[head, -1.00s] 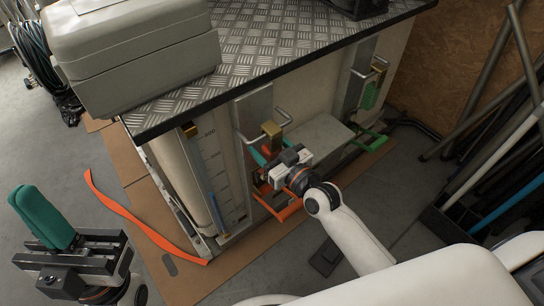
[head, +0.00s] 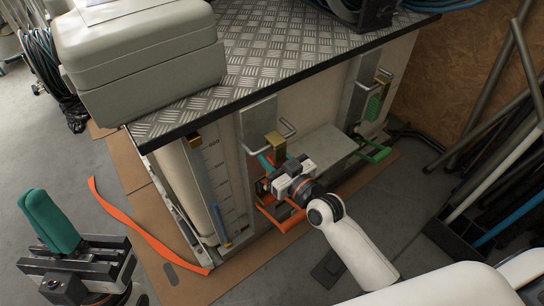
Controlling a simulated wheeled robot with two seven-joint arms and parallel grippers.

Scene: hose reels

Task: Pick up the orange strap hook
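An orange hook-like bracket (head: 286,224) sticks out low on the side of the metal-topped cabinet, partly hidden by my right gripper. My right gripper (head: 270,166) is close against the cabinet there, just above the orange bracket. One teal finger shows beside a brass-coloured block; the rest of the fingers are hidden behind the gripper body, so its hold is unclear. My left gripper (head: 50,220) is at the lower left, pointing up, its teal fingers together with nothing seen between them. It is well away from the cabinet.
The cabinet's tread-plate top (head: 270,60) carries a grey case (head: 140,55). A long orange strap (head: 145,232) lies on the cardboard at left. A green bracket (head: 376,153) is farther right. Pipes (head: 495,110) lean at the right.

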